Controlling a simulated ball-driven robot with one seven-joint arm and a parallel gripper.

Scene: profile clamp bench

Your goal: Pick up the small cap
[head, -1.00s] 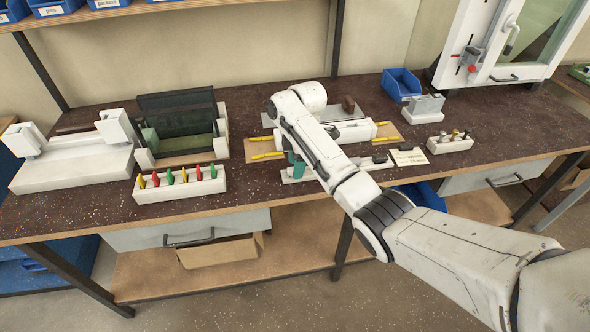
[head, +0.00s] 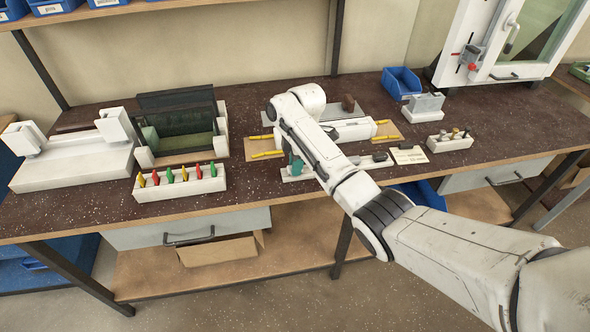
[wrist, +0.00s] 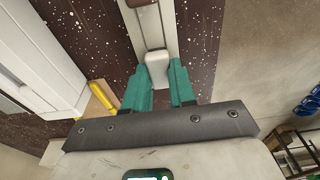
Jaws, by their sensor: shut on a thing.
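The small cap (wrist: 156,64) is a white, rounded piece between my green fingertips in the wrist view. My gripper (wrist: 163,72) is shut on it. In the head view my gripper (head: 294,167) points down at the front of the bench, over a pale narrow strip (head: 290,177). My arm and fingers hide the cap in that view. The strip also runs beyond the cap in the wrist view (wrist: 150,32). I cannot tell whether the cap touches it.
A white rack with red, yellow and green pegs (head: 181,183) stands to the left. A tan board with yellow strips (head: 262,147) lies behind my gripper. To the right are a label card (head: 408,155) and a small white block with pegs (head: 450,145). The bench front edge is close.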

